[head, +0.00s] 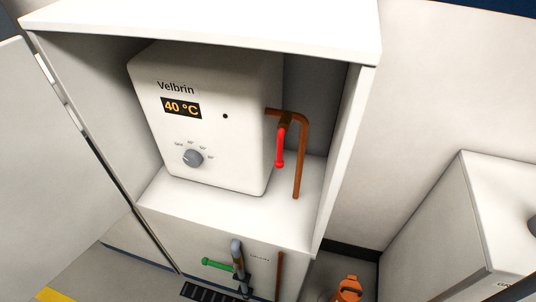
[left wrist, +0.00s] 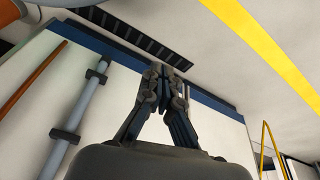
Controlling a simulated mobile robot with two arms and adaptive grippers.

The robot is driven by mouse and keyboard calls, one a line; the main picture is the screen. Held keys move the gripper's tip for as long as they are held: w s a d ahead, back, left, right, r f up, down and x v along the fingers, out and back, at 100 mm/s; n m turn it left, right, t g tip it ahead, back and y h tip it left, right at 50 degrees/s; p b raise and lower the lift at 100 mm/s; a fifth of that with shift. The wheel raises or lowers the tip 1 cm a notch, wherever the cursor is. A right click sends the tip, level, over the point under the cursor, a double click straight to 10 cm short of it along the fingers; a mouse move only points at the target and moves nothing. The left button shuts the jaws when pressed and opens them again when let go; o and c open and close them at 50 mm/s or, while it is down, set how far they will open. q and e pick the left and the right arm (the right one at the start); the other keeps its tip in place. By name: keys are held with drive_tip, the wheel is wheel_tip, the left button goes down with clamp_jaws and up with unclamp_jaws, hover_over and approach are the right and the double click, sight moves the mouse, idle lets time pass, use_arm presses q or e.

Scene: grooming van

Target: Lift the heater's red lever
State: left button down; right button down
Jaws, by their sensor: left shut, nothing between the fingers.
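The heater (head: 205,125) is a white box marked Velbrin with a 40 °C display, standing inside an open white cabinet (head: 205,24). Its red lever (head: 280,148) hangs down, almost upright, from the copper pipe (head: 302,150) on the heater's right side. My left gripper (left wrist: 165,75) shows only in the left wrist view, shut and empty. A grey pipe (left wrist: 85,105) and a copper pipe (left wrist: 32,82) are beside it there, apart from its fingers. The red lever is not in that view. Neither gripper shows in the head view.
Below the heater, a green lever (head: 217,264) sticks out left from a grey pipe (head: 237,250). A dark floor grate (head: 207,292) lies in front. An open door (head: 50,130) is at left. A white cabinet (head: 435,220) and an orange object (head: 348,289) are at right.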

use_arm(q)
drive_tip(key=w+d+r+n+t+h+b, duration=0.1)
drive_tip(key=w+d+r+t, duration=0.15)
drive_tip(key=w+r, duration=0.85)
drive_tip(key=w+d+r+h, duration=0.1)
drive_tip(key=w+d+r, duration=0.2)
drive_tip(key=r, duration=0.3)
drive_tip(key=w+d+r+t+h+b, duration=0.1)
drive_tip(key=w+d+r+h, duration=0.1)
drive_tip(key=r, duration=0.5)
drive_tip(key=w+d+r+t+h, duration=0.1)
drive_tip(key=w+d+r, duration=0.3)
drive_tip(key=r, duration=0.3)
drive_tip(key=shift+w+d+r+b, duration=0.1)
drive_tip(key=shift+d+b, duration=0.05)
drive_tip(key=shift+b, duration=0.25)
drive_tip(key=w+d+r+n+h, duration=0.1)
drive_tip(key=d+r+n+h, duration=0.1)
drive_tip(key=r, duration=0.6)
drive_tip(key=w+d+r+n+t+h, duration=0.1)
drive_tip(key=r+h, duration=0.3)
drive_tip(key=r, duration=0.5)
drive_tip(key=w+d+r+n+t+h, duration=0.1)
drive_tip(key=d+r+n+h, duration=0.1)
drive_tip(key=r, duration=0.6)
drive_tip(key=shift+w+d+r+n+h+b, duration=0.2)
drive_tip(key=shift+d+r+n+h+b, duration=0.15)
drive_tip(key=shift+n+h, duration=0.4)
